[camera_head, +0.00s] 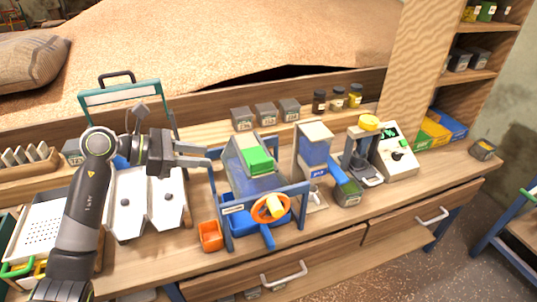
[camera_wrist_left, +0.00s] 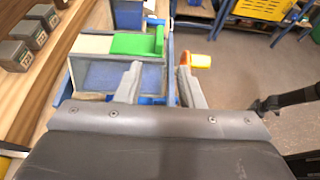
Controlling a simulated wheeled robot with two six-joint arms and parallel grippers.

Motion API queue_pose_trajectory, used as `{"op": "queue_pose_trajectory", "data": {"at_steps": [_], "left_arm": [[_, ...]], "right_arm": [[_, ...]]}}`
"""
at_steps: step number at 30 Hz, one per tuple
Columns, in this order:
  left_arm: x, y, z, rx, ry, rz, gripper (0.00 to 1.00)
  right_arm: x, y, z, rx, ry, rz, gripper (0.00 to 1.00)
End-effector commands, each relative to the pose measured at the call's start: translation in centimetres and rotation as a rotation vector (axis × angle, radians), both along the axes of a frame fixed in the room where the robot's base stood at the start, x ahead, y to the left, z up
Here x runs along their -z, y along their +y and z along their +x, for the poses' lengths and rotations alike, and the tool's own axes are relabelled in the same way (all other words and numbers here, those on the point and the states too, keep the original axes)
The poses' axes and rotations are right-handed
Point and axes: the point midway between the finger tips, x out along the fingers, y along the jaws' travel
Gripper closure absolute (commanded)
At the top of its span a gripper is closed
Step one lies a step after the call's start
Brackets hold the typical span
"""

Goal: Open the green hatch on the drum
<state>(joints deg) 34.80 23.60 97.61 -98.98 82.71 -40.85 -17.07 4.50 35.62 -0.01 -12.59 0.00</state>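The drum (camera_head: 246,183) is a grey-blue, clear-sided housing in a blue frame on the bench. Its green hatch (camera_head: 258,160) lies flat on the top and looks closed. The hatch also shows in the left wrist view (camera_wrist_left: 135,43), beyond the fingers. My left gripper (camera_head: 208,155) is just left of the drum, pointing toward it, with its fingers apart and nothing between them. In the left wrist view, the gripper (camera_wrist_left: 159,72) spans the near part of the drum and stays apart from the hatch. My right gripper is not in view.
An orange wheel (camera_head: 266,209) with a yellow handle sits on the drum's front. An orange cup (camera_head: 210,236) stands front left. A blue machine (camera_head: 314,150) is right of the drum. Grey boxes (camera_head: 265,113) stand behind. White trays (camera_head: 128,205) lie left, beneath my left arm.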

Motion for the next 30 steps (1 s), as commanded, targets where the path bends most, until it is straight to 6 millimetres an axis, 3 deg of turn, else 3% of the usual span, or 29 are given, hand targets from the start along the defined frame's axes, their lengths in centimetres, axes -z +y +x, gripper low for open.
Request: {"op": "queue_pose_trajectory", "data": {"at_steps": [5,22,30], "left_arm": [[0.7,-2.5,0.7,0.003,0.006,-0.008,0.65],[4.8,-12.2,3.8,0.002,0.008,-0.008,0.65],[6.0,-14.2,4.5,0.001,0.005,-0.006,0.65]], "right_arm": [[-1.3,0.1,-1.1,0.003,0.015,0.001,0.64],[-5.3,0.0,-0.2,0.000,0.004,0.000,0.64],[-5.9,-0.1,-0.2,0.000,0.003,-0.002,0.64]]}}
